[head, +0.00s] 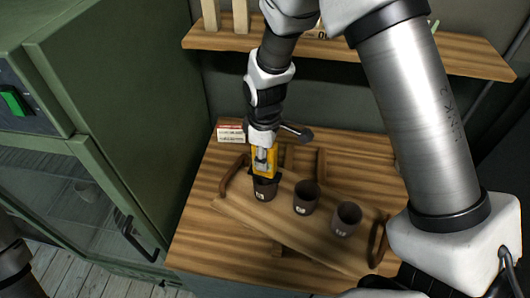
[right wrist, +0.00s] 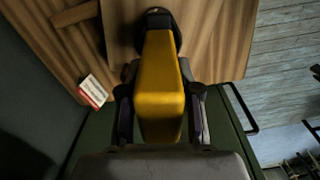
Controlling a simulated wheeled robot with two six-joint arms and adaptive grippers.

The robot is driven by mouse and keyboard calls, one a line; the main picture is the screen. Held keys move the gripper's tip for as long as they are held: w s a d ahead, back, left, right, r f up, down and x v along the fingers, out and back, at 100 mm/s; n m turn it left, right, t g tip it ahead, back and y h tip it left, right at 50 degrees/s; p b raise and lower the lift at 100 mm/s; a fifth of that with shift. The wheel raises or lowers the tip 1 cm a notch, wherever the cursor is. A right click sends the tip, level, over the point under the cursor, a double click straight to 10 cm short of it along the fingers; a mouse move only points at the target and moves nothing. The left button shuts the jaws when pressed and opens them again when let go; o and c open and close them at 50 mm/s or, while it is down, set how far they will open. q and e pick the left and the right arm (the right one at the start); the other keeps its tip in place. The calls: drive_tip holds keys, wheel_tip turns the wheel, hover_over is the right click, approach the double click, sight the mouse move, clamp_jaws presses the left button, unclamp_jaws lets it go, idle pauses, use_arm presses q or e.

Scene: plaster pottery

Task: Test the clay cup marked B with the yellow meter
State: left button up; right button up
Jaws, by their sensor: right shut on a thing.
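My right gripper (head: 264,150) is shut on the yellow meter (head: 264,161) and holds it upright over the leftmost dark clay cup (head: 264,190). The meter's lower end is at this cup's mouth; I cannot tell how far inside it is. In the right wrist view the yellow meter (right wrist: 160,85) sits between the fingers, with a dark cup rim (right wrist: 160,14) beyond its end. A middle cup (head: 306,197) and a right cup (head: 346,219) stand beside it. Each cup has a small pale label, too small to read. My left gripper is out of view.
The cups stand on a wooden board tray (head: 290,245) with curved handles on a wooden table. A red and white box (head: 230,131) lies at the back left. A wooden shelf (head: 450,55) hangs behind. A green cabinet (head: 110,110) stands left of the table.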

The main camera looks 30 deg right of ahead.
drive_tip(key=shift+w+d+f, duration=0.15)
drive_tip(key=shift+w+d, duration=0.05)
drive_tip(key=shift+s+a, duration=0.1)
drive_tip(key=shift+a, duration=0.05)
drive_tip(key=shift+f, duration=0.2)
idle(0.4)
drive_tip(key=shift+f, duration=0.2)
drive_tip(key=shift+s+f, duration=0.1)
idle(1.2)
